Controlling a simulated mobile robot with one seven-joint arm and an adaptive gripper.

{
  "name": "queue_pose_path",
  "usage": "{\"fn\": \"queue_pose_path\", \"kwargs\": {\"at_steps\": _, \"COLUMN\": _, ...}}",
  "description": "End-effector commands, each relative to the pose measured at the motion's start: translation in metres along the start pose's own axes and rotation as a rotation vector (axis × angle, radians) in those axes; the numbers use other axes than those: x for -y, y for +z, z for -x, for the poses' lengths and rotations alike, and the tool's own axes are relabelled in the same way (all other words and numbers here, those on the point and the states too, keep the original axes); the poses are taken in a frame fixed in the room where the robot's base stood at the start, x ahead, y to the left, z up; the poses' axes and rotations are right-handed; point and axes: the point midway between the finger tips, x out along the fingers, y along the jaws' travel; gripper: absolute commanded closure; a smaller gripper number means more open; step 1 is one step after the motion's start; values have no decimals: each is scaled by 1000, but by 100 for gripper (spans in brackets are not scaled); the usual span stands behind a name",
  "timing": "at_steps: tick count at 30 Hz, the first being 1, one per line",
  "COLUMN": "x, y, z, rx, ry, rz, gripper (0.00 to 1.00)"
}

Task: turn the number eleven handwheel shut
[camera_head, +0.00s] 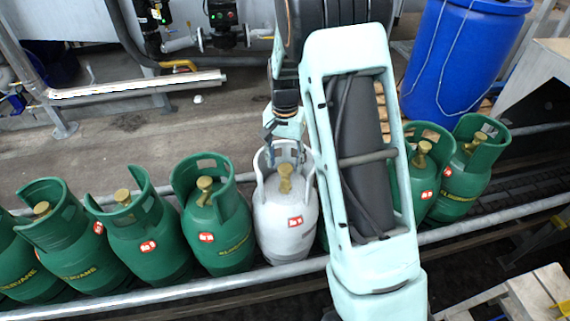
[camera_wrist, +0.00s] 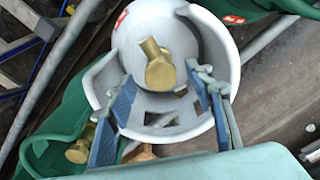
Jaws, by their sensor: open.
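A white gas cylinder (camera_head: 285,222) stands in the row on the conveyor, with a brass valve (camera_head: 285,172) inside its collar. In the wrist view the same brass valve (camera_wrist: 158,65) shows inside the white collar (camera_wrist: 222,22). My gripper (camera_head: 285,158) is at the top of this cylinder. In the wrist view my gripper (camera_wrist: 160,88) is open, its blue fingers apart on either side below the valve, over the collar's openings. Nothing is between the fingers. I cannot read a number eleven on any cylinder or valve.
Green cylinders stand on both sides, including one close on the left (camera_head: 217,225) and one at far right (camera_head: 464,170). Metal rails (camera_head: 180,296) run along the row. A blue drum (camera_head: 460,60) stands behind at right. My arm hides part of the row.

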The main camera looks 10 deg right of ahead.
Motion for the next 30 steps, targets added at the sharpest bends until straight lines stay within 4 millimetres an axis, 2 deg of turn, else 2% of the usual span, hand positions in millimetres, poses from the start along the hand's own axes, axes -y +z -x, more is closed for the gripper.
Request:
{"fn": "queue_pose_path", "kwargs": {"at_steps": 9, "x": 1, "y": -1, "z": 68, "rx": -5, "ry": -3, "rz": 1, "gripper": 52}}
{"fn": "queue_pose_path", "kwargs": {"at_steps": 15, "x": 0, "y": 0, "z": 97, "rx": -3, "ry": -2, "rz": 0, "gripper": 52}}
{"fn": "queue_pose_path", "kwargs": {"at_steps": 20, "x": 0, "y": 0, "z": 106, "rx": -2, "ry": -1, "rz": 0, "gripper": 52}}
{"fn": "queue_pose_path", "kwargs": {"at_steps": 30, "x": 0, "y": 0, "z": 107, "rx": -2, "ry": -1, "rz": 0, "gripper": 52}}
